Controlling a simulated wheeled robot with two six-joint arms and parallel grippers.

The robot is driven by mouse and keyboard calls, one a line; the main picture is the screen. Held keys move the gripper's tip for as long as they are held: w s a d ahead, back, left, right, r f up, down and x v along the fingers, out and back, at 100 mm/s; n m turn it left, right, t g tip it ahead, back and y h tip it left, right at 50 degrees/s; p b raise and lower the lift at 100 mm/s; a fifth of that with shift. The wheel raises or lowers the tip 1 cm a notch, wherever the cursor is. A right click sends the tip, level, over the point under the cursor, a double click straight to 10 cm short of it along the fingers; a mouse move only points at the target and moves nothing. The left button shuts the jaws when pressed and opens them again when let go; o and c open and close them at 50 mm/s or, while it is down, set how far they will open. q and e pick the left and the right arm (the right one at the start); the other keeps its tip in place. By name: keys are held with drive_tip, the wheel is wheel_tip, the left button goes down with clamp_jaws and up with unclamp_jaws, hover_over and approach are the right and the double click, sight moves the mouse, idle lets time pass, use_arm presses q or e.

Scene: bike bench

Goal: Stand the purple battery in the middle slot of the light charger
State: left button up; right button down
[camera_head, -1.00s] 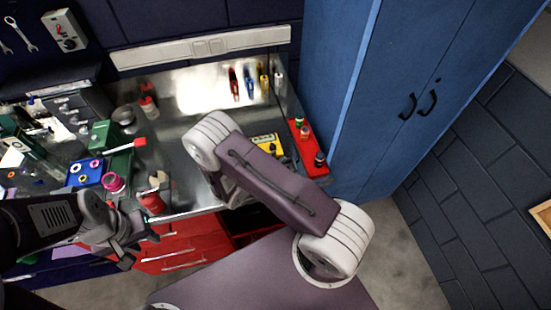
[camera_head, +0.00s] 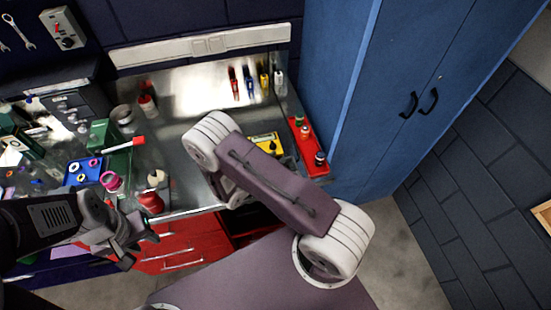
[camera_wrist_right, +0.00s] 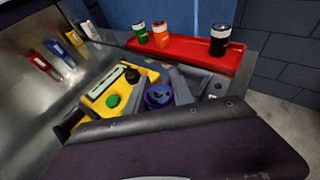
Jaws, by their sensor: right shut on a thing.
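In the right wrist view my right gripper (camera_wrist_right: 160,96) is shut on the purple battery (camera_wrist_right: 158,95), whose round top shows between the two grey fingers. The battery is beside a yellow unit (camera_wrist_right: 92,102) with a pale panel, a dark knob and a green round part. This looks like the charger, but its slots are not clear. The battery's lower end is hidden, so I cannot tell whether it is in a slot. In the head view the yellow unit (camera_head: 263,139) is partly covered by my right arm, which hides that gripper. My left gripper (camera_head: 130,240) hangs at the bench's front left.
A red tray (camera_wrist_right: 195,50) behind the charger holds upright green (camera_wrist_right: 140,33), orange (camera_wrist_right: 160,34) and black (camera_wrist_right: 219,39) cylinders. Red, blue and yellow tools lie at the back of the bench. The bench's left side is cluttered. A blue cabinet (camera_head: 400,90) stands at the right.

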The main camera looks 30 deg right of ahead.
drive_tip(key=shift+f, duration=0.2)
drive_tip(key=c, duration=1.4)
unclamp_jaws()
drive_tip(key=shift+o, duration=0.2)
drive_tip(key=shift+p+v, duration=0.3)
drive_tip(key=shift+v, duration=0.6)
drive_tip(key=shift+p+v, duration=1.25)
drive_tip(key=shift+v, duration=3.4)
